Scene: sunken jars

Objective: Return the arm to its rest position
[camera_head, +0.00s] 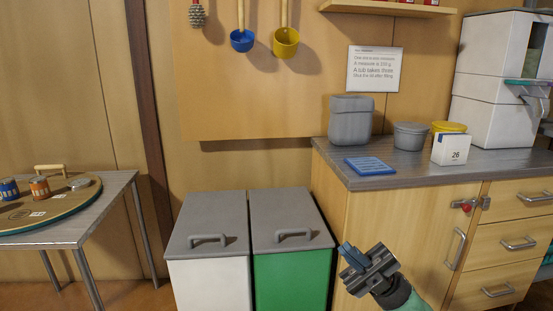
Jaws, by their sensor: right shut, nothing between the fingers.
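My right gripper (356,258) is in the lower right of the head view, in front of the wooden cabinet (402,226). It is shut and empty, its fingers pointing up and to the left. It is to the right of the green bin and below the counter's front edge. My left gripper is out of view.
A white bin (208,283) and a green bin (291,279) have grey handled lids. The counter (412,170) holds a blue tray (369,166), grey containers and a white dispenser (488,80). A table (100,205) with a round board stands left. Scoops hang on the wall.

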